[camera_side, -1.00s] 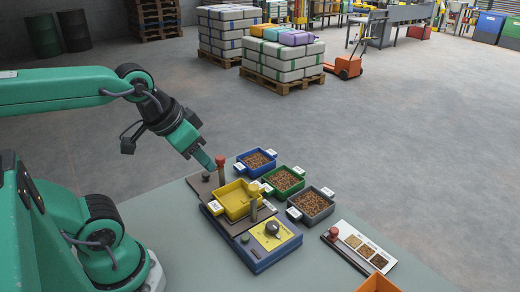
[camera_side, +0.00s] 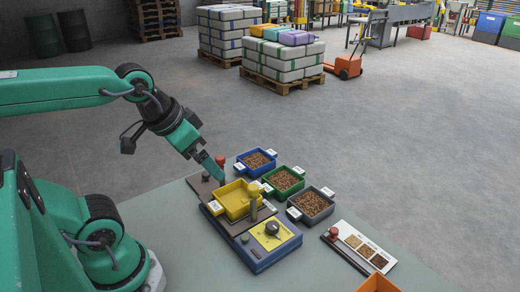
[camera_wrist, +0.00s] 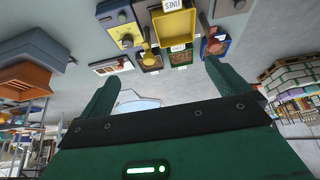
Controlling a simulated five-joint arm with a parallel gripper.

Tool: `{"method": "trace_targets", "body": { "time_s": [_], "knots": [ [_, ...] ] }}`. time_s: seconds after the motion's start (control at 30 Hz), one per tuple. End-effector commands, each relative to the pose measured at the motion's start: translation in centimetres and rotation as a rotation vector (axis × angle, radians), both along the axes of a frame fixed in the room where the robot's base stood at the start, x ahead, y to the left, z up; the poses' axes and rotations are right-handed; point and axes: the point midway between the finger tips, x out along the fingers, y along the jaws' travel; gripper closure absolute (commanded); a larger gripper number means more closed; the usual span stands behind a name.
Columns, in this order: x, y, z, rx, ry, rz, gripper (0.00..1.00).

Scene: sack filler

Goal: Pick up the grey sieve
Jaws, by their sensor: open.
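The grey sieve (camera_side: 310,205), a shallow square tray holding brown grains with a white label on its side, stands at the right end of a row of three trays. It also shows in the wrist view (camera_wrist: 151,69), partly covered by a post. My gripper (camera_side: 219,180) is apart from it, to its upper left, near the yellow tray and a red-topped post. In the wrist view my gripper's two fingers (camera_wrist: 161,71) are spread with nothing between them.
A green tray (camera_side: 284,181) and a blue tray (camera_side: 256,161) of grains stand beside the grey one. A yellow tray (camera_side: 234,199) sits on a base with posts and a dial. A sample board (camera_side: 362,247) and an orange bin (camera_side: 378,284) lie at right.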

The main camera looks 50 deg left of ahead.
Motion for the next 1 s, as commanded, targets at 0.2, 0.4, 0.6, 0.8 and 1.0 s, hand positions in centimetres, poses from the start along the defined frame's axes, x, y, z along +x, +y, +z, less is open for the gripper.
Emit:
{"method": "trace_targets", "body": {
  "time_s": [0.2,0.4,0.6,0.8,1.0],
  "knots": [
    [0.1,0.0,0.0,0.0,0.002,0.0,0.0],
    [0.9,-0.2,0.1,-0.003,0.022,-0.001,0.0],
    [3.1,-0.5,0.0,-0.008,0.069,-0.003,0.0],
    [6.1,-1.2,-0.6,-0.013,0.131,-0.005,0.0],
    [9.2,-1.9,-1.8,-0.016,0.192,-0.005,0.0]
  ]
}}
